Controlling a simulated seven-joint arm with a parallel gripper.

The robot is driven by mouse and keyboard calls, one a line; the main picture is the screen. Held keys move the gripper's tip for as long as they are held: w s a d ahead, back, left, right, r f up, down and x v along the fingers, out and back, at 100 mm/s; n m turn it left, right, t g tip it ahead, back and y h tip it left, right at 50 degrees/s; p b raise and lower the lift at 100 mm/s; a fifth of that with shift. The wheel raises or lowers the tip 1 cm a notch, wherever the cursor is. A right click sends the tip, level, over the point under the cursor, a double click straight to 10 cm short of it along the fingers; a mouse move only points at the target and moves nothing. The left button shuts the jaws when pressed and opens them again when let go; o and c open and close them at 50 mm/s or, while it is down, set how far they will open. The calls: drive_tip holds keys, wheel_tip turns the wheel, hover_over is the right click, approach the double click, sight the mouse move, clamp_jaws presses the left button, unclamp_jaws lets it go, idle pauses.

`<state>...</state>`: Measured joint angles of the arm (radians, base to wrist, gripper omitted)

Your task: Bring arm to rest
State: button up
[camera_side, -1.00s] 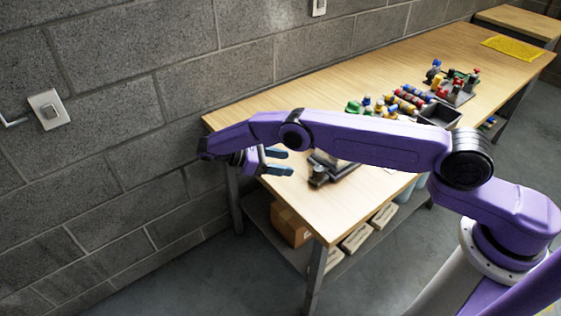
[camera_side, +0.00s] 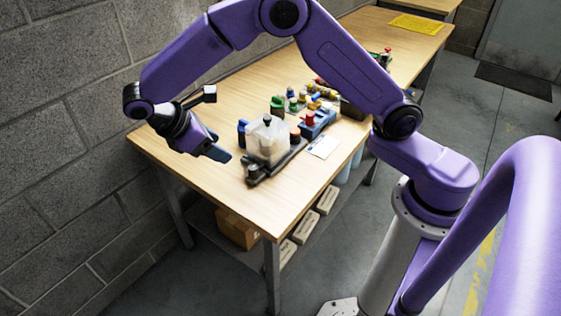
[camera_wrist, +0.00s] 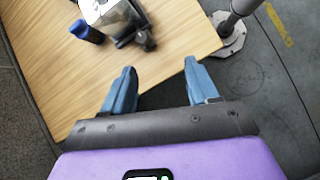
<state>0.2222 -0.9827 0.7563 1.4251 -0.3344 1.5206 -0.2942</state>
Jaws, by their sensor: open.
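My gripper (camera_side: 214,146) is above the left end of the wooden table (camera_side: 185,165) in the side view. Its blue fingers point right, toward a clear block-shaped device on a dark base. In the wrist view my gripper (camera_wrist: 160,85) has its two blue fingers spread apart with nothing between them. The clear device (camera_side: 267,140) stands apart from the fingers; part of it also shows at the top of the wrist view (camera_wrist: 110,15).
A small blue item (camera_side: 242,134) stands beside the device. Several coloured parts (camera_side: 300,100) and a white card (camera_side: 324,147) lie farther right. A yellow mat (camera_side: 416,25) is at the far end. The block wall (camera_side: 60,130) is close on the left.

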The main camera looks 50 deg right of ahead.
drive_tip(key=s+d+r+y, duration=0.1)
drive_tip(key=s+d, duration=0.3)
drive_tip(key=s, duration=0.5)
drive_tip(key=s+d+r+t+y, duration=0.1)
drive_tip(key=s+d+r+y, duration=0.1)
drive_tip(key=s, duration=0.7)
drive_tip(key=s+d+r+y, duration=0.1)
drive_tip(key=s+d+y, duration=0.3)
drive_tip(key=s, duration=0.5)
drive_tip(key=shift+d+r+m+t+y, duration=0.3)
drive_tip(key=shift+d+r+m+t, duration=0.1)
drive_tip(key=shift+d, duration=0.4)
